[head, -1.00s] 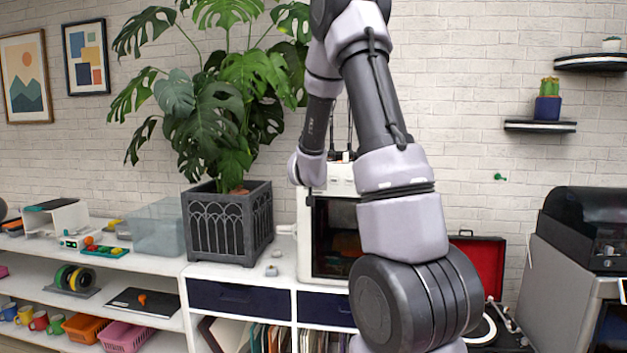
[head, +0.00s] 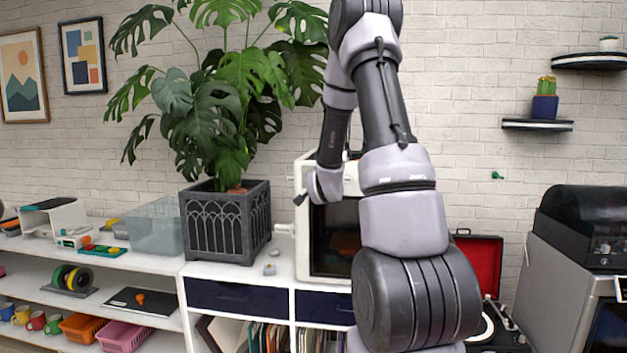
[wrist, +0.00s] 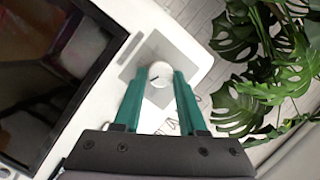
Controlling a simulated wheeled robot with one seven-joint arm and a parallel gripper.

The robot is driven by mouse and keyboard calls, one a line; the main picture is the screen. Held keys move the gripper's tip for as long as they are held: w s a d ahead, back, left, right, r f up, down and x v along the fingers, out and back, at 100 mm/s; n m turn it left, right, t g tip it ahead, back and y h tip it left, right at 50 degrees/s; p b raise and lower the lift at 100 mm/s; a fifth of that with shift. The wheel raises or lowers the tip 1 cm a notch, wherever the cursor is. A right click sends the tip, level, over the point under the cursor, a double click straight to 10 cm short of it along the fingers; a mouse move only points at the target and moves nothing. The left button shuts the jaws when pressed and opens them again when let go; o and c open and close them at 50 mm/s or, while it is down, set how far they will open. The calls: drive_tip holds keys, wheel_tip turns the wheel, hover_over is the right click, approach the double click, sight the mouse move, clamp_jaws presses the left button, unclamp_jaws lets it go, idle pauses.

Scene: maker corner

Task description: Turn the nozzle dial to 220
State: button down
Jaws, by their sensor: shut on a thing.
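The nozzle dial (wrist: 160,74) is a round white knob on a grey square plate (wrist: 178,50) on the white machine's front. A short dark mark on it points left and slightly down in the wrist view. No scale numbers are legible there. My gripper (wrist: 160,80) has its two green fingers on either side of the dial, shut on it. In the head view the white machine (head: 302,180) stands on the shelf unit, and my arm hides the dial and my fingertips.
The machine's dark window (wrist: 55,75) is left of the dial in the wrist view. A large plant in a dark grey planter (head: 226,225) stands close to the machine. Small grey objects (head: 270,268) lie on the shelf top. An open red case (head: 478,262) is at right.

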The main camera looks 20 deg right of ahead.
drive_tip(key=shift+f+m, duration=0.1)
drive_tip(key=shift+m, duration=0.4)
idle(0.3)
drive_tip(key=shift+c, duration=2.3)
unclamp_jaws()
